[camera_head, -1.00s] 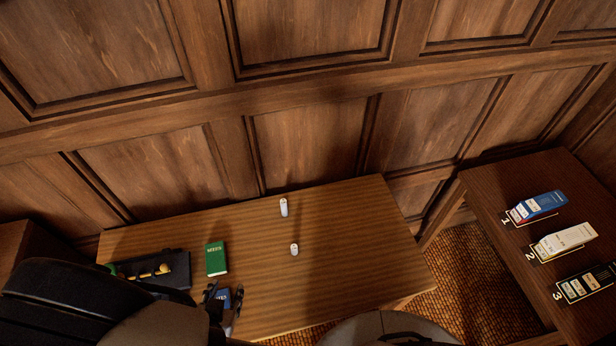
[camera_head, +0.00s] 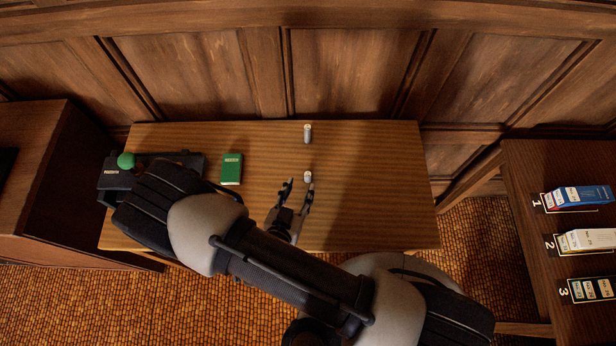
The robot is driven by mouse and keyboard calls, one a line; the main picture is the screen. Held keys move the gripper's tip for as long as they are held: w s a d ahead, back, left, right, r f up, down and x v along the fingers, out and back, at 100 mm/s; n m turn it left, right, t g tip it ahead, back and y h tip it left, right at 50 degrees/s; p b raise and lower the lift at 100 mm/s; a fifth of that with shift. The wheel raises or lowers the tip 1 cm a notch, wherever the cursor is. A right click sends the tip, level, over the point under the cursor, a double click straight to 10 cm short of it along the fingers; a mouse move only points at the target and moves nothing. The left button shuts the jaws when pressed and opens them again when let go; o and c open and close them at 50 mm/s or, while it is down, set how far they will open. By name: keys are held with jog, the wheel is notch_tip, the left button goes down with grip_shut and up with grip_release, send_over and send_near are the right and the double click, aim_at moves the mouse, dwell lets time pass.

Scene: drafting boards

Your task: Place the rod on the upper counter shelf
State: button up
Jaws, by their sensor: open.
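Two small pale cylinders stand on the wooden table: a taller one (camera_head: 307,133) near the back edge and a shorter one (camera_head: 307,177) in front of it. I cannot tell for sure which one, if either, is the rod. My gripper (camera_head: 299,186) is open, its fingers pointing toward the back. The shorter cylinder is near its right fingertip; whether they touch is unclear. The taller cylinder is apart, farther back. I cannot identify an upper counter shelf for certain.
A green book (camera_head: 231,169) lies left of my gripper on the wooden table (camera_head: 375,200). A side table (camera_head: 530,165) at right holds boxes by numbers 1, 2 and 3.

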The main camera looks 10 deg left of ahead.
aim_at(307, 177)
jog(key=b+x, duration=0.1)
jog(key=x, duration=0.5)
jog(key=shift+w+d+f+b, duration=0.2)
jog(key=shift+w+f+b, duration=0.05)
jog(key=shift+w+b, duration=0.05)
jog(key=shift+c, duration=0.5)
grip_shut()
